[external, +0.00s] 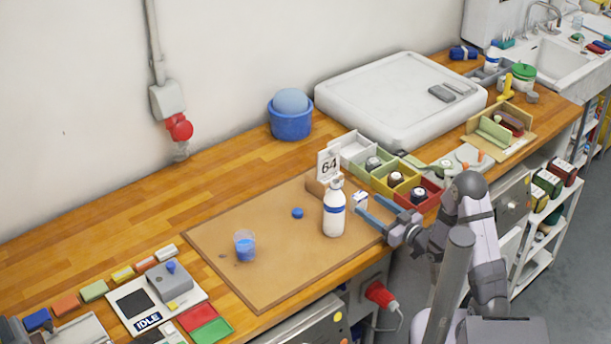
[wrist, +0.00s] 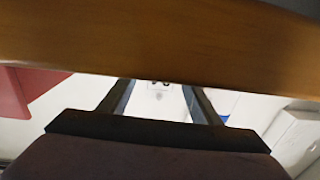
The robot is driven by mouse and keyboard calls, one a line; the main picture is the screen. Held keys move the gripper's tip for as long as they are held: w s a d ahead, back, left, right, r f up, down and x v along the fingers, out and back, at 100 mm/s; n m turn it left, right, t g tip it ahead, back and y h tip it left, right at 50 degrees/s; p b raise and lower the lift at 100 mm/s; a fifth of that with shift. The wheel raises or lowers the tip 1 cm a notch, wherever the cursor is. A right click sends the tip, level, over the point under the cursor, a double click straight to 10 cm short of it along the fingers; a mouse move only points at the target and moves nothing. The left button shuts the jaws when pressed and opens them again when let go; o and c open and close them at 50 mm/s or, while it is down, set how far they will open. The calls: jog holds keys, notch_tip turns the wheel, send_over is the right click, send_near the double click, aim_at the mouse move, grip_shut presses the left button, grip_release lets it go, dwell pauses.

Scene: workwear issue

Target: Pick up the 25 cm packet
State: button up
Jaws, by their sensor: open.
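A small white packet (external: 359,202) with dark and blue print stands at the right edge of the tan mat (external: 285,280). No length can be read on it, so I cannot tell whether it is the 25 cm one. My gripper (external: 366,204) is open, its two blue fingers pointing left at the packet. The fingertips are close to it; contact cannot be told. In the wrist view my gripper (wrist: 158,88) shows two dark fingers apart, with a pale thing with dark marks (wrist: 159,85) between them, partly hidden by a brown wooden band.
A white bottle (external: 334,210) stands close left of the packet. A card marked 64 (external: 328,164) and coloured bins (external: 381,179) stand behind. A blue cup (external: 245,246) and blue ball (external: 297,213) are on the mat. The mat's front is clear.

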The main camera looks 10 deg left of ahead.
aim_at(363, 200)
jog(key=shift+p+x, duration=0.6)
jog(key=shift+x, duration=1.4)
jog(key=shift+f, duration=0.2)
jog(key=c, duration=1.1)
jog(key=shift+c, duration=0.2)
jog(key=shift+r, duration=0.15)
notch_tip(363, 200, up, 10)
jog(key=shift+b, duration=0.45)
